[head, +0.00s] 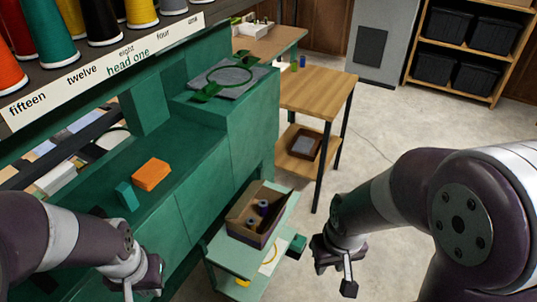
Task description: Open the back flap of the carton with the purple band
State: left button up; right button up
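A brown carton (236,219) sits on a low green shelf right of the machine, below the middle of the head view. Its top looks at least partly open, and dark purple spools (262,207) show inside. My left gripper (140,284) is at the bottom left, apart from the carton. Both grippers' fingers are too small and foreshortened to judge their opening.
The green machine body (205,190) stands left of the carton, with an orange block (151,174) on its ledge. A paper sheet (272,257) lies on the shelf in front of the carton. A wooden table (318,90) stands behind. The floor (385,125) at right is clear.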

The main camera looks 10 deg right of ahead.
aim_at(240, 206)
jog(key=i+l+u, duration=0.15)
jog(key=l+u, duration=0.2)
jog(key=i+l+u, duration=0.1)
jog(key=l+u, duration=0.65)
jog(key=l, duration=0.15)
jog(key=l+u, duration=0.1)
jog(key=l, duration=1.3)
